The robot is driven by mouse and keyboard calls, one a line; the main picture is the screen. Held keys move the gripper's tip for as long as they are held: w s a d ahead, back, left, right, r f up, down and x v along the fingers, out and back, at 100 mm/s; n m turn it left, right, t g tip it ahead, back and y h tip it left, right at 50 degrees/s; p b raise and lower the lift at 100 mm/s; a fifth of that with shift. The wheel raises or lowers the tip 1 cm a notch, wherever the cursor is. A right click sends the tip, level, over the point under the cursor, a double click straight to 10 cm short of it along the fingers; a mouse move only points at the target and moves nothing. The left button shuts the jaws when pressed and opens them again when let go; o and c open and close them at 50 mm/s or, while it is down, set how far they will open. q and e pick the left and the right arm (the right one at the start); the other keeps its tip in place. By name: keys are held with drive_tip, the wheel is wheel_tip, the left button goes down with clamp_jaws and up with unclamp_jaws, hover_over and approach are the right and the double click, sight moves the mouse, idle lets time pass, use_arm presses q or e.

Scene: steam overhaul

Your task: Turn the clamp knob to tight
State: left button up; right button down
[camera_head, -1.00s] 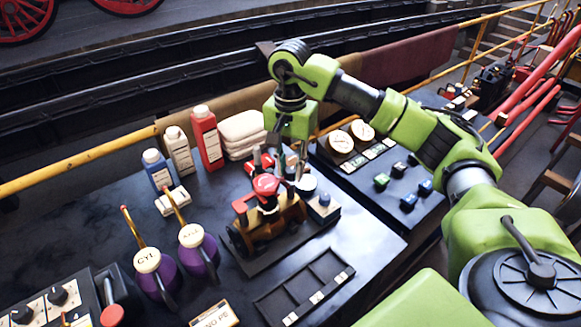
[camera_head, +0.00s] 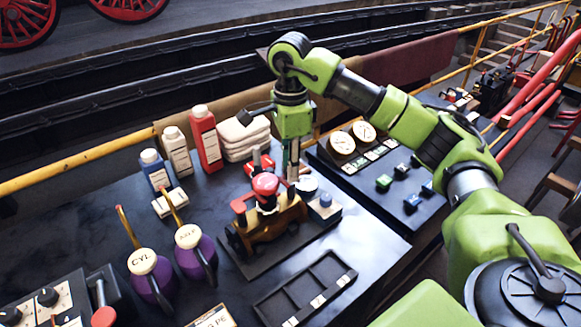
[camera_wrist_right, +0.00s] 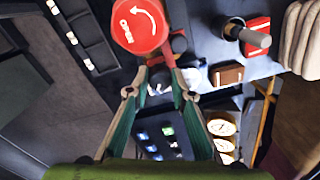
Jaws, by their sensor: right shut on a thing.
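The clamp knob (camera_head: 265,184) is red and sits on top of a brass-coloured fixture (camera_head: 262,226) on a dark base plate. In the right wrist view its round red cap (camera_wrist_right: 140,26) carries a white curved arrow, and a red bar runs from it to my fingertips. My right gripper (camera_wrist_right: 157,66) points down at the knob's side, its two fingers closed together on that bar. In the head view the right gripper (camera_head: 291,176) is just right of the knob, its tips partly hidden. I cannot read whether the knob is tight. My left gripper is out of view.
Two purple oil cans (camera_head: 152,278) stand left of the fixture. Several bottles, including a red one (camera_head: 206,140), and folded cloths (camera_head: 243,136) stand behind. An empty compartment tray (camera_head: 306,289) lies in front. A gauge and button panel (camera_head: 375,172) is to the right.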

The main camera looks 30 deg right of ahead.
drive_tip(key=m, duration=0.5)
drive_tip(key=shift+m+b, duration=0.3)
drive_tip(key=m, duration=0.5)
drive_tip(key=shift+m, duration=0.7)
drive_tip(key=c, duration=2)
unclamp_jaws()
drive_tip(key=shift+c, duration=0.2)
wheel_tip(320, 180, up, 12)
